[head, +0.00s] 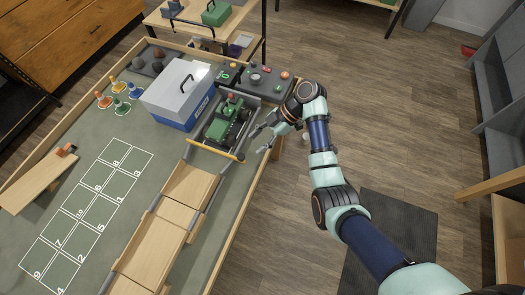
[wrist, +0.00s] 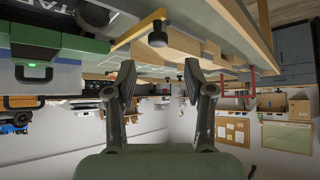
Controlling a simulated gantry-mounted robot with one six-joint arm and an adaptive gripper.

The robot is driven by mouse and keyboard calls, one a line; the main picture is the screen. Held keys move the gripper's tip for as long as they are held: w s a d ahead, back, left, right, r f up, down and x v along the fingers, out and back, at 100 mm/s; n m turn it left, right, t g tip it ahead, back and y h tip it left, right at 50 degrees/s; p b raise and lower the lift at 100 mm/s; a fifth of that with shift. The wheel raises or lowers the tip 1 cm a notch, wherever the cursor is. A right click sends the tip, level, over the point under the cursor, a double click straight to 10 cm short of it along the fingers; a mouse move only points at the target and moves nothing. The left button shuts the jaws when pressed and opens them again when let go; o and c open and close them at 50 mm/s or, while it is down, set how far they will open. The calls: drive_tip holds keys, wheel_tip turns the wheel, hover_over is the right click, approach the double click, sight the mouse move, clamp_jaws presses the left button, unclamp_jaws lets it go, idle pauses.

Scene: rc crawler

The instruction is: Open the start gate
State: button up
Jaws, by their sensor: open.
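The start gate (head: 215,150) is a yellow bar lying across the front of the bay, at the top of the wooden ramp. The green crawler (head: 226,122) sits in the bay behind it. My gripper (head: 257,141) is open and empty, just right of the bay near the bar's right end. In the wrist view my gripper (wrist: 160,85) has its two dark fingers spread with nothing between them. Above them there, a yellow bar (wrist: 138,30) shows with a dark round knob (wrist: 157,36) at its end, apart from the fingers.
A control box (head: 266,80) with buttons stands behind the bay. A white and blue cooler box (head: 180,95) stands close to its left. The wooden ramp (head: 155,243) runs toward the front. Open floor (head: 390,130) lies right of the table.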

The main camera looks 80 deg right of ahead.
sight(241, 156)
drive_tip(key=x, duration=0.8)
drive_tip(key=shift+w+r+p, duration=0.1)
drive_tip(key=shift+w+p, duration=0.2)
drive_tip(key=shift+p, duration=0.05)
clamp_jaws()
